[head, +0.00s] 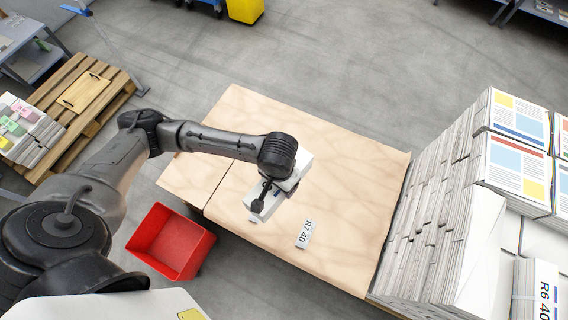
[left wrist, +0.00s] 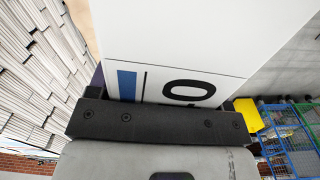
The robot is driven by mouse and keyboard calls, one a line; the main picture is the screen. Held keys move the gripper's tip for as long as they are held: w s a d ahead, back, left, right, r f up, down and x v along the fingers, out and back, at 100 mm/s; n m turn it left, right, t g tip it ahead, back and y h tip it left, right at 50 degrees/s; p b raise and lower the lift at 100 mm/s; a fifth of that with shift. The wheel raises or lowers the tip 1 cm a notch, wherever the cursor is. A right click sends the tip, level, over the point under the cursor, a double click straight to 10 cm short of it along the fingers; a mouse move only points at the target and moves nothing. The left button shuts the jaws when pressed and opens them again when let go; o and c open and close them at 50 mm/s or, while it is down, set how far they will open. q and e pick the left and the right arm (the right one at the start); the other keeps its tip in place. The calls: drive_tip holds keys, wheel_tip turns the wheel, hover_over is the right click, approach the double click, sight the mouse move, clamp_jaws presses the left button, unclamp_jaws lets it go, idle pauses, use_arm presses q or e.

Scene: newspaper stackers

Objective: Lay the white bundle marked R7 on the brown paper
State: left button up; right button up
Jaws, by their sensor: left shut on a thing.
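My left gripper (head: 264,194) is shut on a white bundle (head: 267,208), over the brown paper (head: 345,190). In the left wrist view the white bundle (left wrist: 180,35) fills the space beyond the jaw. A blue bar and part of a dark character show on it; its full marking is hidden. A small white piece marked R7 40 (head: 304,234) shows over the paper, right of and below the gripper. I cannot tell whether it is a card or part of a bundle. I cannot tell whether the held bundle touches the paper. The right gripper is out of view.
Tall newspaper stacks (head: 440,210) stand along the paper's right side, with a bundle marked R6 40 (head: 544,292) among them. A red bin (head: 172,243) stands on the floor at lower left. A wooden pallet (head: 55,130) is at far left. The paper's upper part is clear.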

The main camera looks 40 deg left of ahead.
use_arm(q)
drive_tip(key=w+a+f+n+b, duration=0.1)
drive_tip(key=a+f+n+b, duration=0.1)
drive_tip(key=f+b, duration=4)
wheel_tip(320, 180, down, 11)
drive_tip(key=shift+w+a, duration=0.2)
drive_tip(key=shift+a, duration=0.35)
drive_tip(key=shift+r, duration=0.1)
drive_tip(key=shift+f, duration=3.95)
drive_tip(key=shift+f, duration=0.6)
